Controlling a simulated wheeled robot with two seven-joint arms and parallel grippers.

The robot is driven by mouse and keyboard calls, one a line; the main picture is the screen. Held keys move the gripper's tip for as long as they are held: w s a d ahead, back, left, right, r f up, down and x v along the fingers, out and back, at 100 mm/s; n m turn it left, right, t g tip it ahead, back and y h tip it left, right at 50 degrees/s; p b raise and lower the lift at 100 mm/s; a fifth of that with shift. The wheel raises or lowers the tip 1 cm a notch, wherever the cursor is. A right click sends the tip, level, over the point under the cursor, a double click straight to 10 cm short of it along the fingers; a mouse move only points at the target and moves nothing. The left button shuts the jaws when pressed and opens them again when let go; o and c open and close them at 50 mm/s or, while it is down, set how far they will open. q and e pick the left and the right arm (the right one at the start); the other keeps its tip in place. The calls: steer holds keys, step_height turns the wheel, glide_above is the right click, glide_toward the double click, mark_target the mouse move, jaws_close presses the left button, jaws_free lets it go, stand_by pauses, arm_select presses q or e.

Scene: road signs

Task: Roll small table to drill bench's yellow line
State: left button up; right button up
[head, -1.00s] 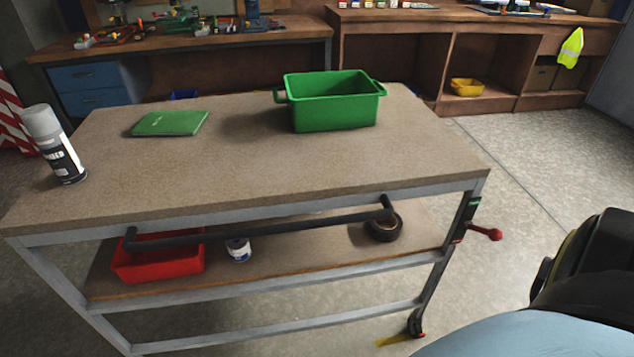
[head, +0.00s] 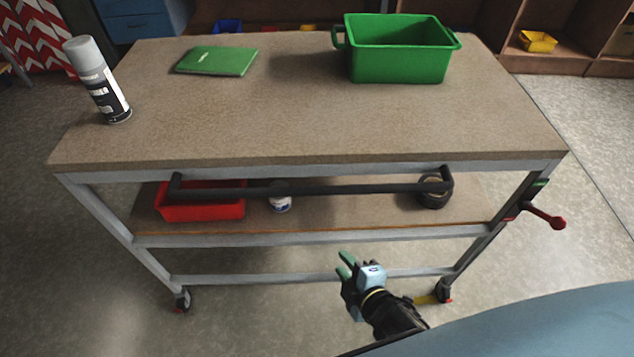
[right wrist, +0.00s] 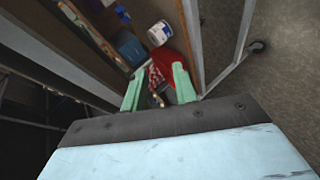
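The small table (head: 300,125) is a wheeled cart with a beige top, a grey metal frame and a black push bar (head: 320,190) along its near side. Casters show at its near legs, and a red-knobbed lever (head: 545,216) sticks out at its right. A short yellow strip (head: 426,300) shows on the floor beside the near right caster (head: 443,294). My right gripper (head: 346,265) is in front of the cart and below the push bar, not touching the bar. Its green fingers are apart and empty in the right wrist view (right wrist: 158,88). My left gripper is out of view.
On the top stand a spray can (head: 97,80), a green booklet (head: 217,61) and a green bin (head: 400,50). A red bin (head: 202,205), a white can (head: 280,203) and a tape roll (head: 433,193) are on the lower shelf. Floor is open to the right.

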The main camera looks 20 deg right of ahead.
mark_target(311, 191)
step_height(311, 191, up, 14)
steer(key=w+n+t, duration=0.2)
steer(key=n+t, duration=0.1)
steer(key=x, duration=1.3)
steer(key=shift+w+f, duration=0.15)
steer(key=shift+a, duration=0.1)
jaws_close()
